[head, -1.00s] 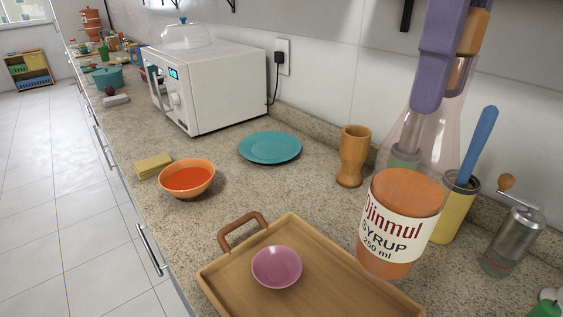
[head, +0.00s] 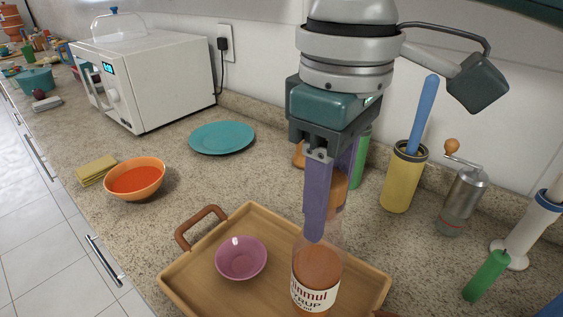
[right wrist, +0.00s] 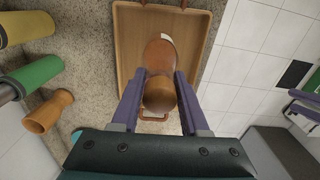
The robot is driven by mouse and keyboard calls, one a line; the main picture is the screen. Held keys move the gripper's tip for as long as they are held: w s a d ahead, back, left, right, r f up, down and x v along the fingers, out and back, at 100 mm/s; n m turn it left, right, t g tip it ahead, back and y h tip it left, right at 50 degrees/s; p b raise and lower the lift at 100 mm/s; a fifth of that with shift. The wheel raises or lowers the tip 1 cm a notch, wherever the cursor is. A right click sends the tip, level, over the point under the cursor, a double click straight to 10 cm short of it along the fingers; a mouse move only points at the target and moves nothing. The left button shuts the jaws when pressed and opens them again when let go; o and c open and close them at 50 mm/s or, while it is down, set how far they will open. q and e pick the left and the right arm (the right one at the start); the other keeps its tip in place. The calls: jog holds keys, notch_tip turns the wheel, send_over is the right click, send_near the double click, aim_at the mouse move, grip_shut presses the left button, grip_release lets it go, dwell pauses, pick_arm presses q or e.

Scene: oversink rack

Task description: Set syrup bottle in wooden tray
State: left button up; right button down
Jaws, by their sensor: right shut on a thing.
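The syrup bottle (head: 318,268) has a red-and-white label, an orange-brown body and a brown cap (right wrist: 159,94). My right gripper (head: 325,215) is shut on its upper part, with a purple finger on each side in the right wrist view (right wrist: 158,88). The bottle is roughly upright over the wooden tray (head: 190,283); I cannot tell whether its base touches the tray. A pink bowl (head: 241,258) sits in the tray, left of the bottle. Purple fingers, probably my left gripper (right wrist: 303,105), show at the right edge of the right wrist view.
An orange bowl of red soup (head: 135,179), a yellow sponge (head: 96,170) and a teal plate (head: 221,138) lie beyond the tray. A yellow canister (head: 402,182), a grinder (head: 461,202) and a green-handled item (head: 487,276) stand to the right. A microwave (head: 150,75) is farther back.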

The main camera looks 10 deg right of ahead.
jog(key=shift+f, duration=2)
jog(key=shift+c, duration=2.1)
grip_release()
notch_tip(320, 180, up, 12)
jog(key=shift+r, duration=0.1)
